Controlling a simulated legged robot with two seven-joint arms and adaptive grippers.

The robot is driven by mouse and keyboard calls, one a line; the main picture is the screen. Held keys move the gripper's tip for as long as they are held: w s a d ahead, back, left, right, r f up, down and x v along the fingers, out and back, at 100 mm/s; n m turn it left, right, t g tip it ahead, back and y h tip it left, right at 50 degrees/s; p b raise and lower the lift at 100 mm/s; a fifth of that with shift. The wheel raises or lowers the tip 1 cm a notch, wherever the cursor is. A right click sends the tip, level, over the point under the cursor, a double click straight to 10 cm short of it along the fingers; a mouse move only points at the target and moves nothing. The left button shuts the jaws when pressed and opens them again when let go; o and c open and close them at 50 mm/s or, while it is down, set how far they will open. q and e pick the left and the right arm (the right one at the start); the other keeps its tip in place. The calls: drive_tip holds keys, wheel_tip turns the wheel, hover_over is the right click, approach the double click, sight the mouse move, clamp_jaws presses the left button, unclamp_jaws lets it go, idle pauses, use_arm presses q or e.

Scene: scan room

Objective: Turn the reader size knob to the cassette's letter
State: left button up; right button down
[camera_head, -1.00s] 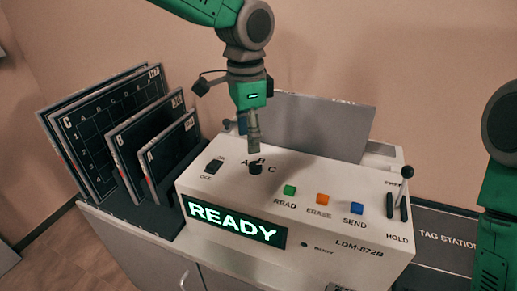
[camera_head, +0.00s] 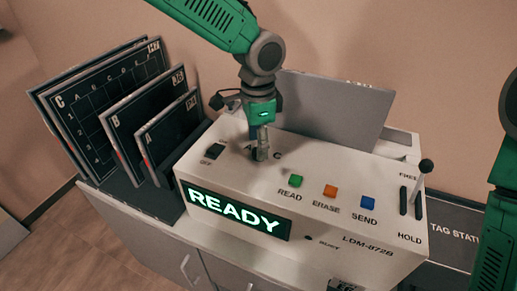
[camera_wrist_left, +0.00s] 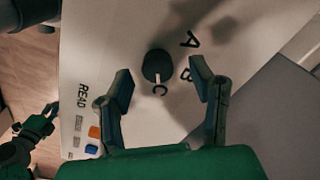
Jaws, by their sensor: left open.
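The size knob (camera_wrist_left: 157,66) is dark and round on the reader's white top, with the letters A, B and C printed around it. I cannot make out where it points. My left gripper (camera_head: 261,150) points down at the knob and mostly hides it in the head view. In the wrist view its open fingers (camera_wrist_left: 160,82) stand on either side of the knob, with gaps to it. The reader (camera_head: 330,195) shows READY. Of my right arm (camera_head: 495,230), the gripper is not clear.
A rack at the left holds dark plates lettered A (camera_head: 165,140), B (camera_head: 145,115) and C (camera_head: 100,90). The OFF switch (camera_head: 214,151), the READ (camera_head: 290,181), ERASE (camera_head: 329,191) and SEND (camera_head: 368,202) buttons and a lever (camera_head: 424,172) share the reader's top.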

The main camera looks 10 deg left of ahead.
use_arm(q)
drive_tip(key=shift+s+f, duration=0.1)
drive_tip(key=shift+f, duration=0.75)
drive_tip(key=shift+d+f, duration=0.25)
drive_tip(key=shift+a, duration=0.1)
drive_tip(key=c, duration=1.1)
drive_tip(key=shift+c, duration=0.2)
